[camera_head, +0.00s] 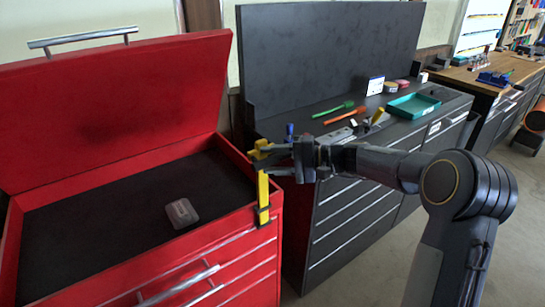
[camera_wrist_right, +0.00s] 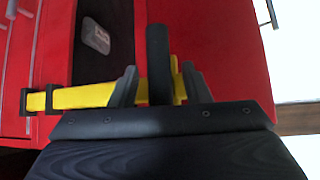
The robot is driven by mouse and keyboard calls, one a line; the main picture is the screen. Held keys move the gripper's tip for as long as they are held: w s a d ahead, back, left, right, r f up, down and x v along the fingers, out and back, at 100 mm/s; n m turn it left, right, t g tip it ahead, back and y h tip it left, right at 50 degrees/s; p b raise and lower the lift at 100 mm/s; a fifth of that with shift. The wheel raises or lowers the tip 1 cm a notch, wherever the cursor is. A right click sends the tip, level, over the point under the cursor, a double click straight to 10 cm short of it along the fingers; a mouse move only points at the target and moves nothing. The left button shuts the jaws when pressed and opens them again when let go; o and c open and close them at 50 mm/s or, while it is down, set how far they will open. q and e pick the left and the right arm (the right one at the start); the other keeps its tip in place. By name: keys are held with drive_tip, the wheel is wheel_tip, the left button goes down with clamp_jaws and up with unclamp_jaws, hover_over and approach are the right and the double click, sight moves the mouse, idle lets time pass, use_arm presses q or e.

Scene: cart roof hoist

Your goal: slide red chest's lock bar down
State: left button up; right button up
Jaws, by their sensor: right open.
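The red chest (camera_head: 110,100) stands at the left with its lid raised. Its yellow lock bar (camera_head: 263,192) stands upright at the chest's right front corner, running through a dark bracket (camera_head: 263,215) and rising above the rim. My right gripper (camera_head: 276,160) is at the bar's upper end, with its jaws apart. In the right wrist view the yellow bar (camera_wrist_right: 85,97) passes behind the open fingers (camera_wrist_right: 160,88). A dark upright piece (camera_wrist_right: 158,55) stands between them in front of the bar; whether they touch it I cannot tell. My left gripper is out of view.
A small clear box (camera_head: 181,213) lies inside the chest. A dark grey cabinet (camera_head: 345,215) stands to the right, with a teal tray (camera_head: 413,106), a green tool (camera_head: 333,109) and an orange tool (camera_head: 345,116) on top. Open floor shows at lower right.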

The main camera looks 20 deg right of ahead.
drive_tip(key=shift+w+a, duration=0.1)
clamp_jaws()
idle(0.3)
wheel_tip(320, 180, down, 24)
drive_tip(key=b, duration=2.1)
drive_tip(key=shift+r+b, duration=0.2)
drive_tip(key=shift+b, duration=0.1)
drive_tip(key=shift+f, duration=0.1)
drive_tip(key=shift+c, duration=0.9)
unclamp_jaws()
drive_tip(key=shift+o, duration=0.9)
